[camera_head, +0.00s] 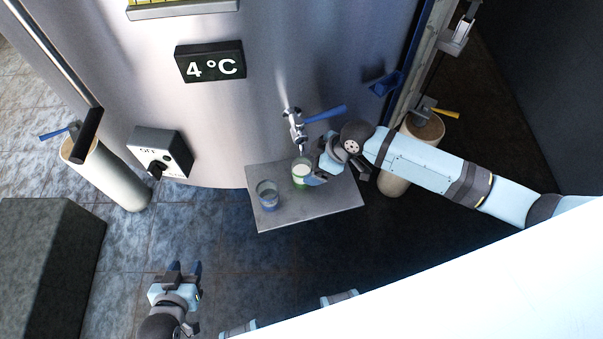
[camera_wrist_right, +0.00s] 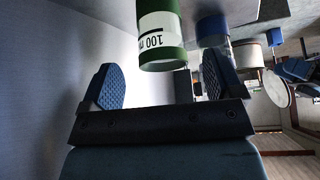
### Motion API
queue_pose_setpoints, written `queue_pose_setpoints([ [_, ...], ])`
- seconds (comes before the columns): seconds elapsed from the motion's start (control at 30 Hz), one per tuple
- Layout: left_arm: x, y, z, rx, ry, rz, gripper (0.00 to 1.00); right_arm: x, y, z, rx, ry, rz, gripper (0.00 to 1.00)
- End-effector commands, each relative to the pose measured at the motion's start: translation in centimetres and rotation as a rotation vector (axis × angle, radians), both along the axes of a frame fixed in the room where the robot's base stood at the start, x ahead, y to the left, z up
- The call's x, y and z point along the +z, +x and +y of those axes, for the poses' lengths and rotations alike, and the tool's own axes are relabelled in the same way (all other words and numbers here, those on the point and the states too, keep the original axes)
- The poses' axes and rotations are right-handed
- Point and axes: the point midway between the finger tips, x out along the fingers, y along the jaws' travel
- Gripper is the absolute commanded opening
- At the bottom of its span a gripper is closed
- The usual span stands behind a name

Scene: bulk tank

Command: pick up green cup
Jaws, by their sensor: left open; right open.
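The green cup (camera_head: 300,175) stands on the metal shelf under the tap in the head view, with white contents showing inside. In the right wrist view the green cup (camera_wrist_right: 161,40) has a white band marked "100 ml". My right gripper (camera_head: 314,174) is open, close beside the cup on its right. In the wrist view its two blue padded fingers (camera_wrist_right: 160,80) are spread apart, with the cup ahead between their lines; contact cannot be told. My left gripper (camera_head: 184,268) is open and empty, low over the floor, far from the cup.
A blue cup (camera_head: 267,195) stands left of the green one on the metal shelf (camera_head: 310,211); it also shows in the wrist view (camera_wrist_right: 212,30). The tap (camera_head: 296,130) with its blue handle (camera_head: 325,114) is just above. The steel tank (camera_head: 240,110) stands behind.

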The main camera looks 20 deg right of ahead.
Motion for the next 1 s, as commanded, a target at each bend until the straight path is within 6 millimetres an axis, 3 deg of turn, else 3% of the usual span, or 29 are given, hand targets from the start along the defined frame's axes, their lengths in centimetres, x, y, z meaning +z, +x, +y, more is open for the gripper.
queue_pose_setpoints([
  [0.3,0.8,0.0,0.1,-0.001,0.001,0.000,0.43,-3.7,1.0,2.1,-0.001,0.001,0.002,0.86],
  [0.57,0.8,0.0,0.1,0.000,0.002,-0.001,0.43,-4.1,1.1,2.3,-0.001,0.000,0.000,0.86],
  [0.6,0.8,0.0,0.1,0.000,0.002,-0.001,0.43,-4.1,1.1,2.3,-0.001,0.000,0.000,0.84],
  [0.83,0.8,0.0,0.1,0.000,0.002,-0.001,0.43,-4.1,1.1,2.3,-0.001,0.000,0.000,0.31],
  [0.9,0.8,0.0,0.1,0.000,0.002,-0.001,0.43,-4.0,1.1,2.3,-0.001,0.000,0.000,0.26],
  [1.0,0.8,0.0,0.1,0.000,0.002,-0.001,0.43,-4.0,1.1,2.3,-0.001,0.000,0.000,0.25],
])
